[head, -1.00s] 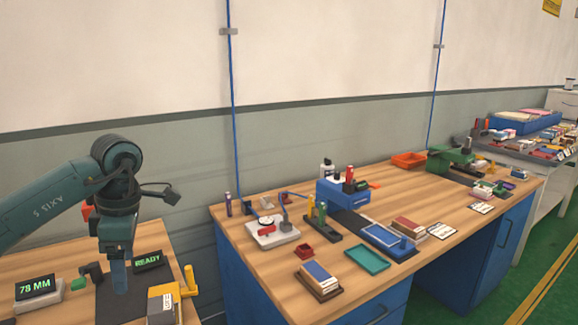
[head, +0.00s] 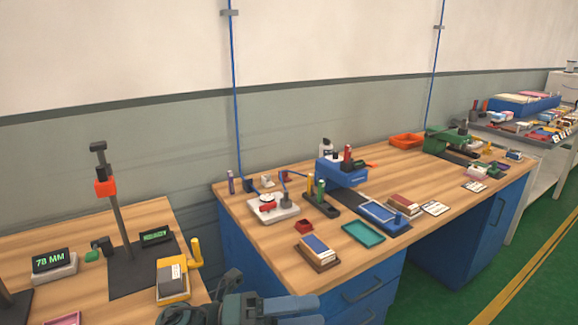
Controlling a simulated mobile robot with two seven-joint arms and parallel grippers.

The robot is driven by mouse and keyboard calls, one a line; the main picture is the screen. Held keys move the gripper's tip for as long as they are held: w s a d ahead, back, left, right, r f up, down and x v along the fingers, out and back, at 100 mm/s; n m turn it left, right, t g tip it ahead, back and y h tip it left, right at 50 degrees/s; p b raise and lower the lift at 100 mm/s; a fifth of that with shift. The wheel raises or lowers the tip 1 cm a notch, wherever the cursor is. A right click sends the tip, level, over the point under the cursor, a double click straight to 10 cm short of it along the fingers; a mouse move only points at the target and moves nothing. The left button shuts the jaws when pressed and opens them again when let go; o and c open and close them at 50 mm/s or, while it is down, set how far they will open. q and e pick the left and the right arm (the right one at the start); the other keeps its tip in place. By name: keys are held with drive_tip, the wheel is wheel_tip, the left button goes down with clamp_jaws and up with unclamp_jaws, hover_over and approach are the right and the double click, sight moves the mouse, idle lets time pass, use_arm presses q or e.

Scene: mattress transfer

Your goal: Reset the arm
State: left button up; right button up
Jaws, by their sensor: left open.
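My left gripper (head: 285,306) is at the bottom edge of the head view, in front of the gap between the two wooden benches. It is dark teal and partly cut off by the frame. It is open, and I see nothing held in it. Most of my left arm is out of the picture. My right gripper is not in view.
The left bench holds a stand with an orange clamp (head: 105,187), a display reading 78 MM (head: 52,262) and a yellow holder (head: 174,283). The right bench has a teal tray (head: 363,232), a blue device (head: 342,172) and a card stack (head: 316,248).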

use_arm(q)
drive_tip(key=w+a+f+n+t+y, duration=0.1)
drive_tip(key=a+f+n+t+y, duration=0.35)
drive_tip(key=n+t, duration=0.6)
drive_tip(key=w+a+f+n+t+y, duration=0.1)
drive_tip(key=a+f+n+t+y, duration=0.4)
drive_tip(key=n, duration=1.1)
drive_tip(key=s+a+f+n+g+y, duration=0.2)
drive_tip(key=s+a+f+n+y, duration=0.1)
drive_tip(key=s+f+n, duration=0.2)
drive_tip(key=s+a+f+n+g+y+p, duration=0.1)
drive_tip(key=s+a+f+n+g+y, duration=0.2)
drive_tip(key=s+f, duration=0.4)
wheel_tip(320, 180, down, 3)
drive_tip(key=shift+a+f+n+y, duration=0.2)
drive_tip(key=shift+a+n+y, duration=0.35)
drive_tip(key=shift+n, duration=0.7)
